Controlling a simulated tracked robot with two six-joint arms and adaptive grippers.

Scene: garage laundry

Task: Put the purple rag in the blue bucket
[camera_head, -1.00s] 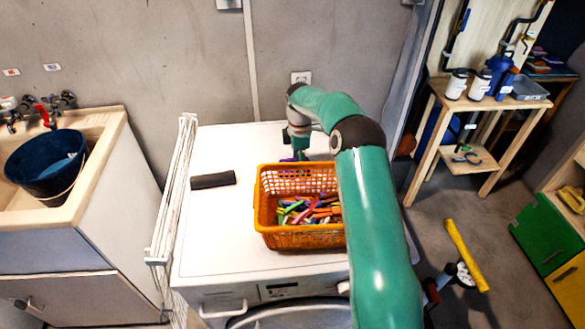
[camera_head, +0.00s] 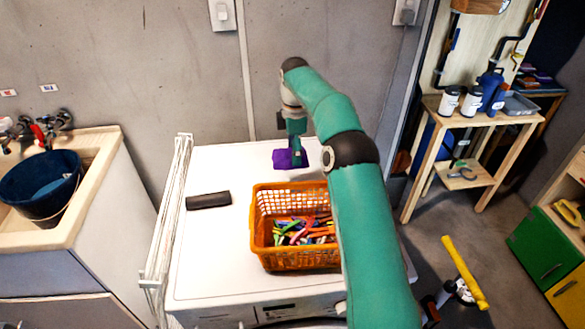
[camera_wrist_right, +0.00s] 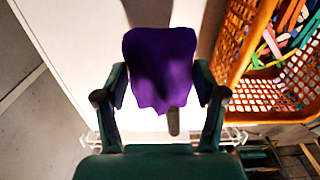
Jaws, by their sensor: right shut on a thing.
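The purple rag (camera_head: 286,160) hangs from my right gripper (camera_head: 296,148) behind the orange basket, above the back of the white washing machine. In the right wrist view the rag (camera_wrist_right: 160,60) is between the two fingers of the right gripper (camera_wrist_right: 160,95), which is shut on it. Its lower edge hangs free. The blue bucket (camera_head: 38,205) stands in the sink at the far left, well apart from the rag. Something lighter blue shows inside it. My left gripper is not in view.
The orange basket (camera_head: 262,215) with several coloured pegs stands on the washing machine (camera_head: 195,265). A dark bar-shaped item (camera_head: 208,200) lies left of it. A folded white rack (camera_head: 165,215) stands between machine and sink (camera_head: 95,185). A tap (camera_head: 40,130) is behind the bucket.

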